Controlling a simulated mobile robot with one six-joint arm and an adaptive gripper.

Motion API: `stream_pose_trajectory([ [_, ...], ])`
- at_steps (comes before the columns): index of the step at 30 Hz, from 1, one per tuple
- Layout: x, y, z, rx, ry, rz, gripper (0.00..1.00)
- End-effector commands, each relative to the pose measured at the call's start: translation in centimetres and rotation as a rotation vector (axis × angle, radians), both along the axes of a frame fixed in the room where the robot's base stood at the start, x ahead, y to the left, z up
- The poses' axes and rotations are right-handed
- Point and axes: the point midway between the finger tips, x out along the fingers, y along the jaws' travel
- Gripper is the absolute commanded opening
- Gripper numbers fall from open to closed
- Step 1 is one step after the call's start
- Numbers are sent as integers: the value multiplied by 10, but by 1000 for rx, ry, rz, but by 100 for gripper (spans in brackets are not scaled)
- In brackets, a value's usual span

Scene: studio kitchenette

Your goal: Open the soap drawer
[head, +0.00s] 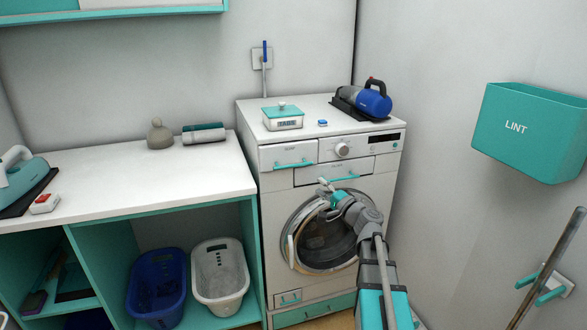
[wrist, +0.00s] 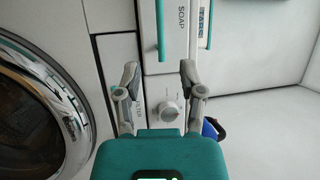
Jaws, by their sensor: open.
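The soap drawer (head: 288,154) is the white front at the upper left of the washing machine, with a teal bar handle (head: 293,164). It looks shut. In the wrist view, the drawer front (wrist: 180,45) bears the word SOAP, and its handle (wrist: 160,30) runs up to the top edge. My gripper (head: 322,185) is in front of the machine, below and to the right of this handle. In the wrist view, my gripper (wrist: 158,73) is open and empty. Its fingertips lie either side of the handle's line, past its lower end; I cannot tell the depth gap.
A second teal handle (head: 341,178) sits on a lower panel beside my gripper. The knob (head: 342,150) is right of the soap drawer. A tabs box (head: 283,119) and a blue handheld vacuum (head: 370,100) stand on top. The round door (head: 318,238) is below. A counter (head: 120,182) adjoins the left.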

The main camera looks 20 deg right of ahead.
Motion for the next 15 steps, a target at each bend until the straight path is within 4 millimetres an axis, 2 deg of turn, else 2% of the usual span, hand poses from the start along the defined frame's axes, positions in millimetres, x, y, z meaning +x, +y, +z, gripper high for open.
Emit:
stream_pose_trajectory([
  [8,5,2,1,-1,1,2,51],
  [15,24,9,5,-1,1,3,51],
])
